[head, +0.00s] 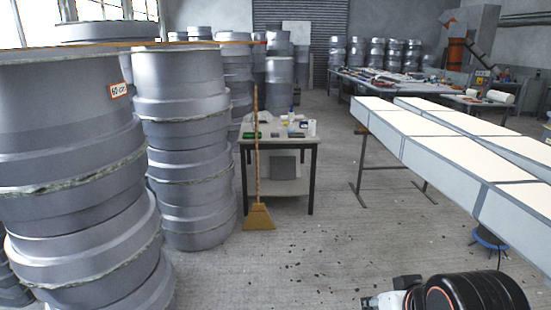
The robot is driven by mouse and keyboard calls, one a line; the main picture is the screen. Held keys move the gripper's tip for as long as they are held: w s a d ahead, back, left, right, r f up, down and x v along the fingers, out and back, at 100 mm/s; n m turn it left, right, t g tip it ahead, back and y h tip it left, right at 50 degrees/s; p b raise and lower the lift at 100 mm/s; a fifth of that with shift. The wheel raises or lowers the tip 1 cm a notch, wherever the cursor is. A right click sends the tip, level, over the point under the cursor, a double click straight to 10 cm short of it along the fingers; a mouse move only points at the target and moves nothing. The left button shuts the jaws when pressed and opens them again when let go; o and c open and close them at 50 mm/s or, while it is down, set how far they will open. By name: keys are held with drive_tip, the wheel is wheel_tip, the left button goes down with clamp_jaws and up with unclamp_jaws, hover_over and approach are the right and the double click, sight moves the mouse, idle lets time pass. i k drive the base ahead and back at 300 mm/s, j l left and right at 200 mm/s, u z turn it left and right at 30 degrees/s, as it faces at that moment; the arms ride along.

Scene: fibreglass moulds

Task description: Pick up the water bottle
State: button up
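A small work table (279,141) stands in the middle distance with several small items on top. A slim, pale upright shape (291,116) near its back edge may be the water bottle, but it is too small to be sure. Part of my arm (470,292) shows at the bottom right, black and white, far in front of the table.
A broom (258,215) stands upright at the table's front left. Tall stacks of grey moulds (185,140) fill the left side. Long white panels (450,140) on trestles stand at the right. A cluttered long table (385,82) stands behind.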

sight(291, 114)
drive_tip(key=i, duration=4.6)
